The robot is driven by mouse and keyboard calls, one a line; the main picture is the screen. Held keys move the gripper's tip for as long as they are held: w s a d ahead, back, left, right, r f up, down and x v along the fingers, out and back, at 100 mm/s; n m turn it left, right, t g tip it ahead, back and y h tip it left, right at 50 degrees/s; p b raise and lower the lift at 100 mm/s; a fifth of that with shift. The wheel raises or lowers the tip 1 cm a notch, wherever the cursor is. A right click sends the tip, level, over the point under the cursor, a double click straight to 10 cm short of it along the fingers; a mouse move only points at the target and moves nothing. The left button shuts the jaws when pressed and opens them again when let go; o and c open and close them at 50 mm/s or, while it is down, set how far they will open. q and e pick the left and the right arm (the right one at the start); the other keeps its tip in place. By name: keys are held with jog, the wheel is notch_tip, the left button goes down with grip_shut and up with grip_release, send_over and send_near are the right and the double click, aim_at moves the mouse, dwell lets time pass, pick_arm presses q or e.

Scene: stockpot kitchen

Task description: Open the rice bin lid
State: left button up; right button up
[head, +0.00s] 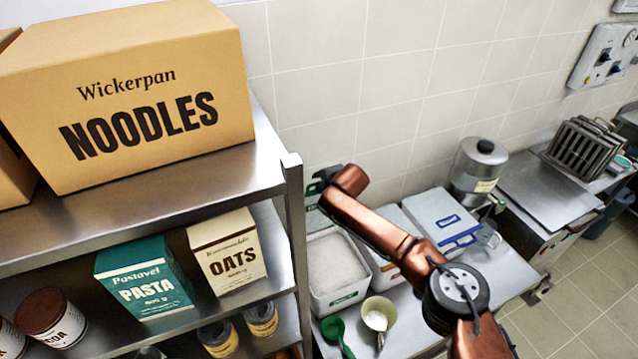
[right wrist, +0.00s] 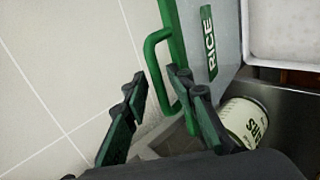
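The rice bin (head: 336,268) is a white bin with a green-edged label on its front. Its top is uncovered and white grains show inside; its inside also shows in the right wrist view (right wrist: 284,32). Its lid (head: 315,217) stands raised at the back, near the wall. In the right wrist view the grey lid has a green RICE label (right wrist: 209,43), a green edge and a green loop handle (right wrist: 151,62). My left gripper is out of view.
Lidded bins (head: 440,215) stand right of the rice bin. A metal shelf (head: 150,205) with boxes stands close at left. The tiled wall (head: 340,90) is behind.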

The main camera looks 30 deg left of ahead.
jog(key=shift+d+r, duration=0.1)
jog(key=v, duration=1.1)
jog(key=shift+s+d+r, duration=0.2)
jog(key=shift+s+r, duration=0.05)
jog(key=shift+f, duration=0.1)
